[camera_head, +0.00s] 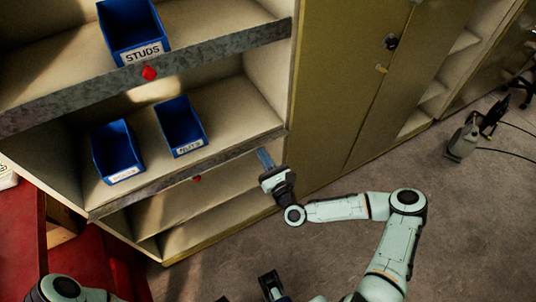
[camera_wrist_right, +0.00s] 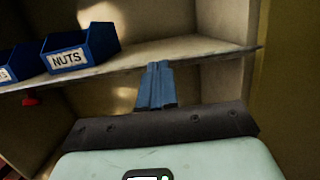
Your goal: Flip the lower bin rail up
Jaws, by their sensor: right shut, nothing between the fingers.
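The lower bin rail (camera_head: 160,184) is a narrow grey strip along the front edge of the lower bin shelf. Its red knob (camera_head: 197,179) sits at the underside of the strip, and shows at the left in the right wrist view (camera_wrist_right: 30,101). The rail does not stand up in front of the blue bins. My right gripper (camera_head: 264,157) is shut and empty near the rail's right end, close to the cabinet's edge. In the right wrist view its blue fingers (camera_wrist_right: 157,68) overlap the shelf edge; I cannot tell whether they touch it.
A blue NUTS bin (camera_head: 181,127) and another blue bin (camera_head: 117,152) stand on the lower bin shelf. Above, a STUDS bin (camera_head: 133,32) stands behind a wider grey rail (camera_head: 60,105) with a red knob. Olive cabinet doors (camera_head: 345,80) are at the right.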

